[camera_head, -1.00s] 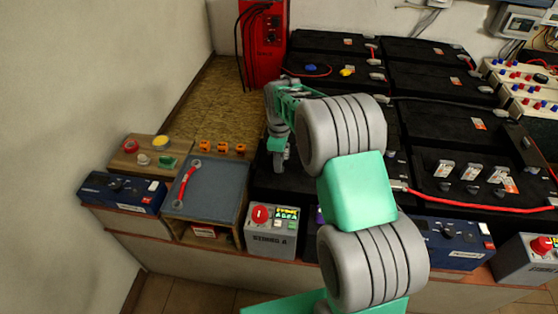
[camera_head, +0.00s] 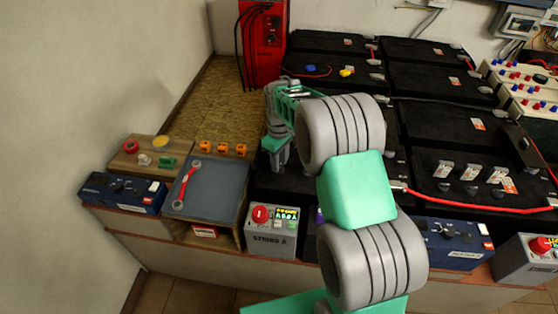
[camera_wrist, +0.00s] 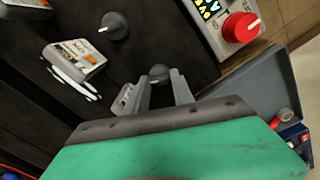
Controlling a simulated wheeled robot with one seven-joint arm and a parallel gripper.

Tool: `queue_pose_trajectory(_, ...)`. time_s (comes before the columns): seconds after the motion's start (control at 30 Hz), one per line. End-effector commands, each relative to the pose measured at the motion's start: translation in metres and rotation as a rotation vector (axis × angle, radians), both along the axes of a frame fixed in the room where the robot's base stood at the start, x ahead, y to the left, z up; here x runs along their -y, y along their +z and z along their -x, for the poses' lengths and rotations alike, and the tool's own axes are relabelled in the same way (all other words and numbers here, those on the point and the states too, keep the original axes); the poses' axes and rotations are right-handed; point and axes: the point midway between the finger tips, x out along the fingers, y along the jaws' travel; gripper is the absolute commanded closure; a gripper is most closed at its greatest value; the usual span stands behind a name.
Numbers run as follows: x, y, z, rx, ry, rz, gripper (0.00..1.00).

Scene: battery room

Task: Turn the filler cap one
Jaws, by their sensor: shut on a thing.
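My gripper (camera_wrist: 160,84) points down at the black battery (camera_head: 268,188) at the front left of the battery bank. In the wrist view its two grey fingers stand on either side of a dark round filler cap (camera_wrist: 159,72) and are shut on it. The near side of this cap is partly covered by the fingers. A second dark cap (camera_wrist: 115,26) with a pale mark sits apart on the same battery top. In the head view my gripper (camera_head: 277,160) hides the held cap.
A grey control box with a red knob (camera_head: 260,214) stands in front of the battery. A grey tray (camera_head: 223,183) with a red wrench (camera_head: 186,185) lies to the left. White terminal blocks (camera_wrist: 75,60) rise near the gripper. A red charger (camera_head: 264,45) stands behind.

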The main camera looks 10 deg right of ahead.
Motion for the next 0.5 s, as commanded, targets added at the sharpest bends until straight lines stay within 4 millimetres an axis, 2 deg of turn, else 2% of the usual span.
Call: queue_pose_trajectory(0.5,0.0000,0.0013,-0.0003,0.001,-0.488,0.000,1.00)
